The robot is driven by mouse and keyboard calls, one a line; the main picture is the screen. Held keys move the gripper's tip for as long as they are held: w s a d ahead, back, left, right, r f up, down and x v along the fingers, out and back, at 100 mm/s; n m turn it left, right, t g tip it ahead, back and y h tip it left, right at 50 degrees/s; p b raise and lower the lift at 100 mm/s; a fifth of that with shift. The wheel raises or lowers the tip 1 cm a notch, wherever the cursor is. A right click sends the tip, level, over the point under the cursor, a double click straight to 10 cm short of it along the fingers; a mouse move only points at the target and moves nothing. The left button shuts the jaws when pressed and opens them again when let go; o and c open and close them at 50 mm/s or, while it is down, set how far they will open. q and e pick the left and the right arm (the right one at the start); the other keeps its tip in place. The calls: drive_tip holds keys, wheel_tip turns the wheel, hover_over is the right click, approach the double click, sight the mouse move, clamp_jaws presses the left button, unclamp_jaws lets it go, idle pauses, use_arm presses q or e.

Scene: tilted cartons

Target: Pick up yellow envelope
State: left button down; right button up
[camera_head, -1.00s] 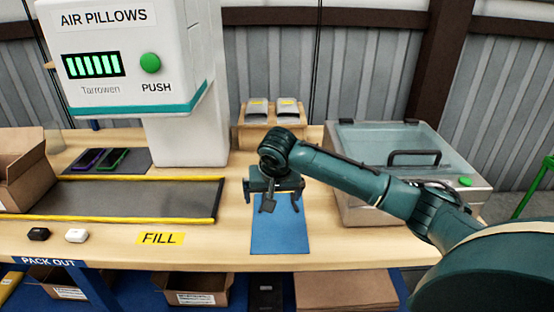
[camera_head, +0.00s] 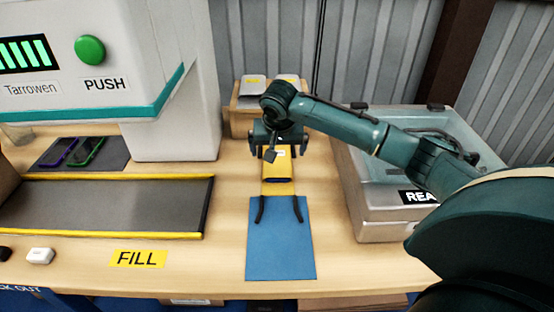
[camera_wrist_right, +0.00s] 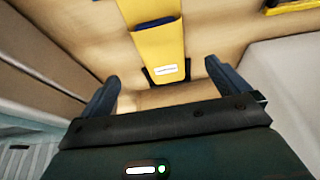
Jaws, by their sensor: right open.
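The yellow envelope (camera_head: 279,187) lies flat on the table behind the blue mat (camera_head: 281,250), partly hidden by my right gripper in the head view. It also shows in the right wrist view (camera_wrist_right: 157,45), with a small white label near its near end. My right gripper (camera_head: 278,147) is open and empty over the far part of the envelope. In the right wrist view its two dark fingers (camera_wrist_right: 163,88) stand apart to either side of the labelled end. Contact cannot be judged. My left gripper is not in view.
A bin with grey packs (camera_head: 243,122) stands behind the gripper. A lidded box (camera_head: 385,225) is at right, a dark conveyor (camera_head: 110,207) with yellow edges at left. The air pillow machine (camera_head: 175,120) rises behind it.

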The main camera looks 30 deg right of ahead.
sight(278, 166)
drive_tip(key=x, duration=1)
drive_tip(key=shift+w, duration=0.15)
drive_tip(key=shift+c, duration=0.6)
drive_tip(key=c, duration=0.8)
